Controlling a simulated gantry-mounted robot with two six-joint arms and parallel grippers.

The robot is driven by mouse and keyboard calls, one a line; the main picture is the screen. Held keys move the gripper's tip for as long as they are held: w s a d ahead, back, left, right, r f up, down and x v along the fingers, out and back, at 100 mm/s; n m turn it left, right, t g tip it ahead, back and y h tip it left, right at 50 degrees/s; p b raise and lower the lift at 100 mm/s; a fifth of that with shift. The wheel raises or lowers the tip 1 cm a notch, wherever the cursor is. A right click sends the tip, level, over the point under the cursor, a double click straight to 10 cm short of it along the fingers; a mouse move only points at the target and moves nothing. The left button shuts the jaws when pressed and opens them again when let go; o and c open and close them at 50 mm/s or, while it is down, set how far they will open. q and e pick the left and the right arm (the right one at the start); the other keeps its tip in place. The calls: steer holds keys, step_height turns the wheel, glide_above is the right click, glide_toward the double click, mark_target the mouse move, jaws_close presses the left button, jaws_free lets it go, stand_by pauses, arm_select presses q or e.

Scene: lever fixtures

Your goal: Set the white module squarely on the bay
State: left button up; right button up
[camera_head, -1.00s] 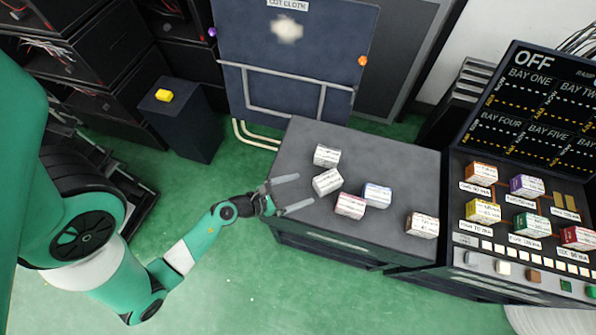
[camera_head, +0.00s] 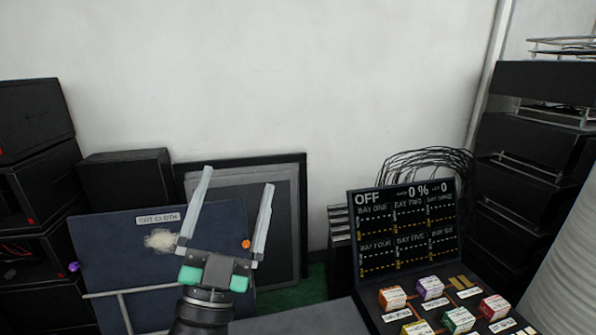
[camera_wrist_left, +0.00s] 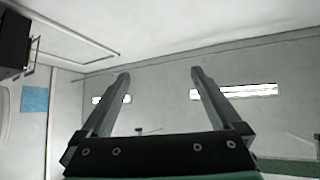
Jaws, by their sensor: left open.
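My left gripper (camera_head: 238,180) is raised with its fingers pointing up, open and empty, in front of the blue cloth board. The left wrist view also shows the left gripper (camera_wrist_left: 160,73), with its two fingers well apart and nothing between them. No loose white module shows in either current view. The bay console holds an orange module (camera_head: 393,298), a purple module (camera_head: 430,288), a green module (camera_head: 458,320) and a red module (camera_head: 495,307). A bay with bare gold contacts (camera_head: 462,282) lies at the back right. The gripper is well left of the console. My right gripper is out of view.
The display (camera_head: 406,228) behind the bays reads OFF and 0 %. The cloth board (camera_head: 110,240) stands at the left. Black cabinets (camera_head: 30,125) and a rack (camera_head: 535,160) flank the white wall (camera_head: 280,80). Only a strip of the tabletop (camera_head: 310,321) shows.

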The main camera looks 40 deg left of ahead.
arm_select(q)
steer(key=s+d+r+t+h, duration=0.2)
steer(key=d+r+t+h, duration=0.2)
steer(key=d+r+h, duration=0.7)
steer(key=d+h, duration=0.3)
steer(key=shift+s+d+r+h, duration=0.15)
steer(key=shift+s+r+h, duration=0.15)
steer(key=shift+r+h, duration=0.1)
steer(key=shift+f, duration=0.1)
